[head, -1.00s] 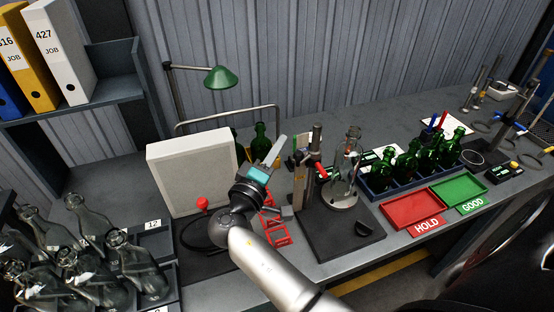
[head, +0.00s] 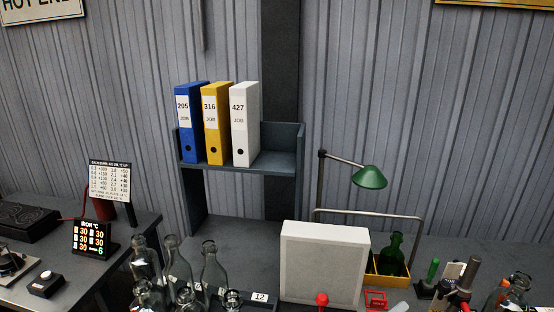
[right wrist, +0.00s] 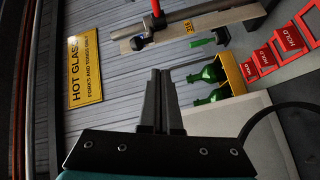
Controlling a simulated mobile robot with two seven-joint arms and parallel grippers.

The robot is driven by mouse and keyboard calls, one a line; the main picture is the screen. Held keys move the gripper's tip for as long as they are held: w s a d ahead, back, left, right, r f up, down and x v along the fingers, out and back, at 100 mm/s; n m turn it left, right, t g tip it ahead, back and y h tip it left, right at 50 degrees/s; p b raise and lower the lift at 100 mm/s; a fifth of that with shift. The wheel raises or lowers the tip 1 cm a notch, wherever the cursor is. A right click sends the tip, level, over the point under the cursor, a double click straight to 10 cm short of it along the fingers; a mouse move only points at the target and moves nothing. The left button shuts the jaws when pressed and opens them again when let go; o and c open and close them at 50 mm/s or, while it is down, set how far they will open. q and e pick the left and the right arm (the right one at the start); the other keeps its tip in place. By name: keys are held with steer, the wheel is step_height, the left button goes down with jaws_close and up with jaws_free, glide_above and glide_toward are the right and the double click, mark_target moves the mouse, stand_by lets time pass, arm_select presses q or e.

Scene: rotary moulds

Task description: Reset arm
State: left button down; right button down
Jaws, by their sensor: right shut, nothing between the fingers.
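My right gripper (right wrist: 161,75) shows in the right wrist view with its two dark fingers together and nothing between them. The right wrist view looks toward green bottles (right wrist: 208,84) in a yellow holder (right wrist: 232,73) and red HOLD frames (right wrist: 289,38); the fingers are apart from these. My left gripper is in neither view.
Clear glass bottles (head: 172,262) stand at the bottom centre-left. A green lamp (head: 369,177) rises behind the panel. A shelf (head: 240,170) holds blue, yellow and white binders. A readout (head: 92,240) stands on the left bench. A HOT GLASS sign (right wrist: 85,71) hangs on the wall.

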steer(key=s+f+g+y, duration=0.1)
steer(key=s+f+y, duration=0.2)
steer(key=s+f, duration=0.1)
steer(key=s+a+f+g+y, duration=0.1)
steer(key=s+f+g+y, duration=0.1)
steer(key=s+f+y, duration=0.2)
steer(key=s+f+m+g+y, duration=0.1)
steer(key=s+f+y, duration=0.3)
steer(key=s+f, duration=0.1)
steer(key=shift+s+a+f, duration=0.1)
steer(key=shift+a+f, duration=0.1)
steer(key=s+a+r+n+g+y, duration=0.1)
steer(key=s+a+y, duration=0.3)
steer(key=s+a, duration=0.1)
step_height(320, 180, down, 31)
steer(key=s+g+b, duration=0.2)
steer(key=b, duration=0.5)
steer(key=s+d+f+b, duration=0.2)
steer(key=s+f+b, duration=0.4)
steer(key=s+f, duration=0.8)
step_height(320, 180, down, 4)
steer(key=shift+s+d+f+g, duration=0.1)
steer(key=shift+s+d+g, duration=0.2)
steer(key=shift+s+g, duration=0.1)
